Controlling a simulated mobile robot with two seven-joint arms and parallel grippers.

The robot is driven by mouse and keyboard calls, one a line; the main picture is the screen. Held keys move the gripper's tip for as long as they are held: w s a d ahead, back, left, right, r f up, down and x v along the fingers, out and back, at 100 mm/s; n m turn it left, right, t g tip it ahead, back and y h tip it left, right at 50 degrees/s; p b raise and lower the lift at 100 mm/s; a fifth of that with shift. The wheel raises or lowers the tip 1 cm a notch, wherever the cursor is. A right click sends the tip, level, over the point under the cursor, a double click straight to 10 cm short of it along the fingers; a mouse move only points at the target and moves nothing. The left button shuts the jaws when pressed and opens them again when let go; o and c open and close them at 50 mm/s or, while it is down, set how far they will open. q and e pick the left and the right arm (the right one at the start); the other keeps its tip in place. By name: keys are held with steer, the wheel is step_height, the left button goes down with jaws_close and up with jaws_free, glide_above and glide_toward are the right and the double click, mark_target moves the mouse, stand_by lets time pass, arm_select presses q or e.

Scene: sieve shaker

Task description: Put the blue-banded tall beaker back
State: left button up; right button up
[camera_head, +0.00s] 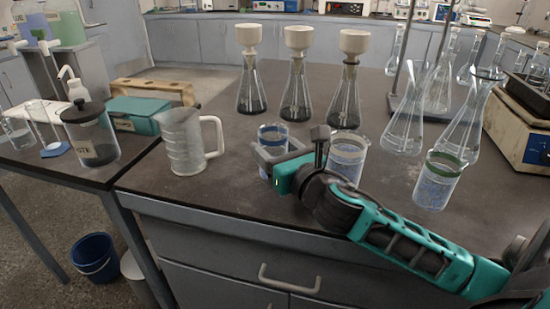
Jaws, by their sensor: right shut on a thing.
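A tall glass beaker with a dark blue band near its rim, the blue-banded beaker (272,132), is near the front middle of the dark bench. My right gripper (276,158) reaches in from the right and is shut on it, with the fingers around its body. The beaker looks upright; its lower part is partly hidden by the gripper, and I cannot tell whether its base touches the bench. My left gripper is not in view.
A pale-banded beaker (348,150) stands just behind my right wrist. A green-banded beaker (438,185) stands farther right. A clear jug (186,145) is left of the gripper. Several filter flasks (297,90) stand behind it. Glass flasks (405,125) crowd the right.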

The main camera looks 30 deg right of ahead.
steer(key=shift+f, duration=0.45)
steer(key=shift+r, duration=0.1)
steer(key=o, duration=1.2)
steer(key=s, duration=0.8)
steer(key=s+a+p, duration=0.1)
steer(key=s, duration=0.3)
